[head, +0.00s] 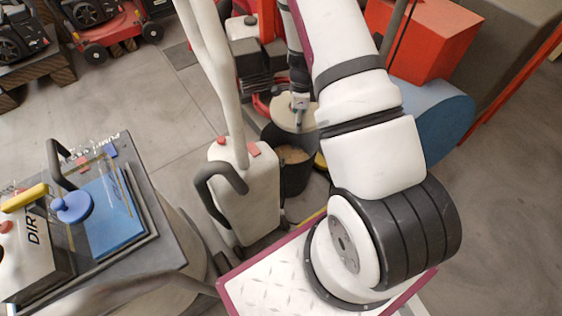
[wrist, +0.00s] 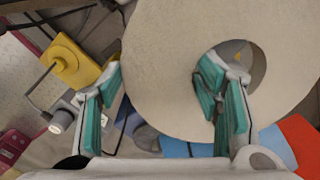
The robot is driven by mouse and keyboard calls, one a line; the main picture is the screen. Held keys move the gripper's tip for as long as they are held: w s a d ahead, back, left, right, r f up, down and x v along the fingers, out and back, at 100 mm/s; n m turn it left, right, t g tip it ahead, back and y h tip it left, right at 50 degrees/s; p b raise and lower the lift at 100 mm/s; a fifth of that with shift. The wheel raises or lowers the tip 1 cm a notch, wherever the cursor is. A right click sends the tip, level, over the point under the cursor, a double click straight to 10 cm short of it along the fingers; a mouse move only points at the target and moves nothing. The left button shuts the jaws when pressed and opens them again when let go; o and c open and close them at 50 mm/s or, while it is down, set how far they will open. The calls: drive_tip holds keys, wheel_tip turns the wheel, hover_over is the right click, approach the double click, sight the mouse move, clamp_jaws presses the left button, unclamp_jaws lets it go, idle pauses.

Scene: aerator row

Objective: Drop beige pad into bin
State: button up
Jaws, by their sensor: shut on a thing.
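The beige pad is a flat round disc with a hole in its middle; it shows in the head view (head: 284,114) and fills much of the wrist view (wrist: 170,65). My gripper (wrist: 165,100) is shut on it, with one teal-padded finger outside its left edge and the other at the hole. In the head view my gripper (head: 300,106) is at the pad, partly hidden. The dark round bin (head: 293,182) stands on the floor just below the pad in the picture, with something tan inside. The pad overlaps the bin's far rim in this view; its height above it is unclear.
A white machine with a tall handle (head: 245,195) stands close left of the bin. A red machine (head: 262,55) is behind it, and a blue rounded body (head: 435,115) and orange box (head: 425,40) are to the right. A workbench-like unit (head: 110,210) is at left.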

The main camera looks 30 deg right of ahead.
wheel_tip(320, 180, down, 14)
drive_tip(key=w+b, duration=0.1)
drive_tip(key=b, duration=0.9)
drive_tip(key=shift+w+r+b, duration=0.25)
drive_tip(key=shift+w+b, duration=0.05)
drive_tip(key=o, duration=1.2)
drive_tip(key=shift+o, duration=0.2)
wheel_tip(320, 180, up, 12)
drive_tip(key=shift+s, duration=0.1)
